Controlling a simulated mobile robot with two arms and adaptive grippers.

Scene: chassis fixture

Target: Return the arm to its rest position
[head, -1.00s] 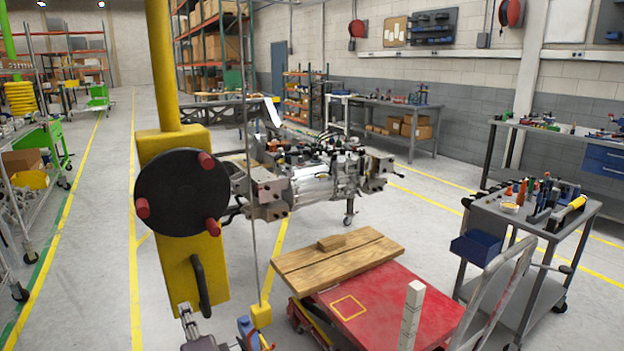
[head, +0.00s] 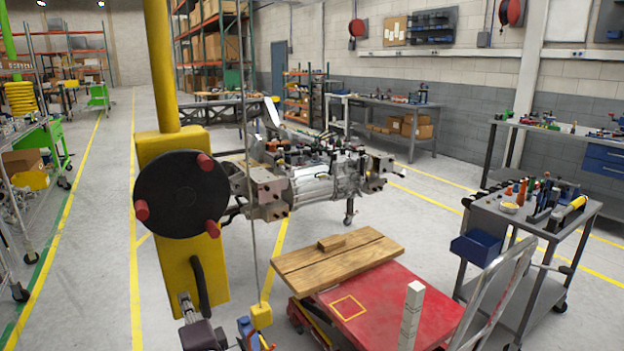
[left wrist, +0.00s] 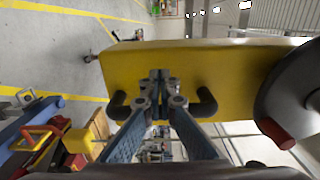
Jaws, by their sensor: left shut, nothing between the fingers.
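My left gripper (head: 186,302) is at the bottom of the head view, in front of the lower part of a yellow fixture post (head: 175,262). Its fingers are shut and hold nothing. In the left wrist view the shut fingertips (left wrist: 159,78) point at the yellow plate (left wrist: 225,70). A black handle (head: 200,284) on the post is just right of the fingers in the head view. In the left wrist view the handle (left wrist: 207,104) shows on both sides of the fingers, its middle hidden. I cannot tell whether they touch. My right gripper is not in view.
A black disc with red knobs (head: 182,193) sits on the post above the handle. A hanging cable ends in a yellow block (head: 261,315) right of my gripper. A red lift table (head: 385,320) carries a wooden board (head: 310,268). A tool cart (head: 530,225) stands at the right.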

